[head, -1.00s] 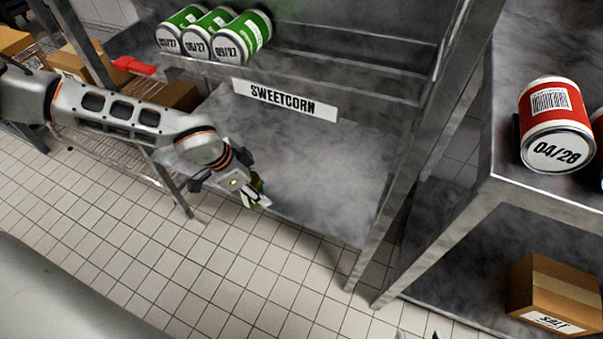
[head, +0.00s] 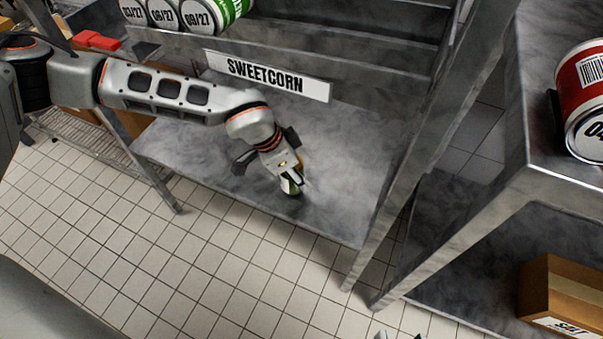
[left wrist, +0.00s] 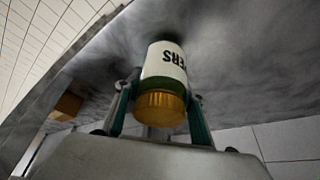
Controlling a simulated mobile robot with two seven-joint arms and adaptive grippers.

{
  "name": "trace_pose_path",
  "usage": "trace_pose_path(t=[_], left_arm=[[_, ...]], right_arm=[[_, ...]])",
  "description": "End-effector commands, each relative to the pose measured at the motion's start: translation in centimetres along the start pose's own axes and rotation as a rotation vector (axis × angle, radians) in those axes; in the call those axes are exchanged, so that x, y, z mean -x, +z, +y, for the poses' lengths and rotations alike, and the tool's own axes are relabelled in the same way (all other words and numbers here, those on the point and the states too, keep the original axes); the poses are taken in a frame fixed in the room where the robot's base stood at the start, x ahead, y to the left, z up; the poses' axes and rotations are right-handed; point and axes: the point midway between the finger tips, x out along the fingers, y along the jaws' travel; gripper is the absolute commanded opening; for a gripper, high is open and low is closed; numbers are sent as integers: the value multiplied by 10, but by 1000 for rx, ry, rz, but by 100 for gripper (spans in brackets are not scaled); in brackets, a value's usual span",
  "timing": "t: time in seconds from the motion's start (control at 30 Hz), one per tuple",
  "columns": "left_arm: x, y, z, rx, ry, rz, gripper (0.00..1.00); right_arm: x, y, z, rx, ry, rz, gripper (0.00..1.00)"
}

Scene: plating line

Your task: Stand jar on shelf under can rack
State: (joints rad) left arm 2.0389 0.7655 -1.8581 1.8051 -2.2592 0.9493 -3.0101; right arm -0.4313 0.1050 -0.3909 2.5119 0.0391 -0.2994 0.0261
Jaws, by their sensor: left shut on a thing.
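The jar (left wrist: 166,70) has a gold lid, a green body and a white label whose visible letters read "ERS" upside down. My left gripper (head: 290,181) is shut on it, and in the left wrist view the fingers flank the lid end. In the head view the jar (head: 291,186) is mostly hidden by the gripper. It is over the lower shelf (head: 340,190), at or just above the surface; I cannot tell whether it touches. The can rack (head: 350,65) is above this shelf. Small tips, likely my right gripper (head: 398,336), peek in at the bottom edge.
Green-and-white cans (head: 200,14) lie in the rack, above a SWEETCORN sign (head: 268,76). A steel post (head: 425,130) bounds the shelf on the right. A red can (head: 582,100) and a box (head: 560,290) are farther right.

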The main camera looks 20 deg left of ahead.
Motion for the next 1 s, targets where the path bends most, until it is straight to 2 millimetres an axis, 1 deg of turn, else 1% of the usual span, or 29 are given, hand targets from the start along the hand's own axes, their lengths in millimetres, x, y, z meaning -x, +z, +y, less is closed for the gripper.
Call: trace_pose_path(t=[0.03,0.07,0.1,0.27,0.43,0.47,0.5,0.87,0.93,1.0], left_arm=[[-10,6,2,4,6,-4,9],[-10,5,1,3,5,-3,10],[-9,4,0,1,2,-1,5],[-5,1,-1,0,-2,3,5],[-8,2,-1,0,-3,4,5],[-8,3,-1,0,-2,3,47],[-8,3,-1,0,-2,3,56],[-7,3,-1,0,-2,2,56],[-3,1,-1,-1,-2,3,56],[8,-1,-2,-3,-7,7,56]], right_arm=[[0,8,-2,-28,-3,-9,40],[0,7,-3,-35,-5,-7,40],[0,6,-4,-39,-6,-4,40],[0,4,-4,-33,-6,0,40],[0,3,-3,-27,-5,-1,40],[0,4,-3,-26,-5,-2,40],[0,4,-3,-26,-5,-2,40],[0,5,-2,-26,-5,-4,40],[0,3,-3,-27,-5,0,40],[0,-4,-2,-4,-3,9,40]])
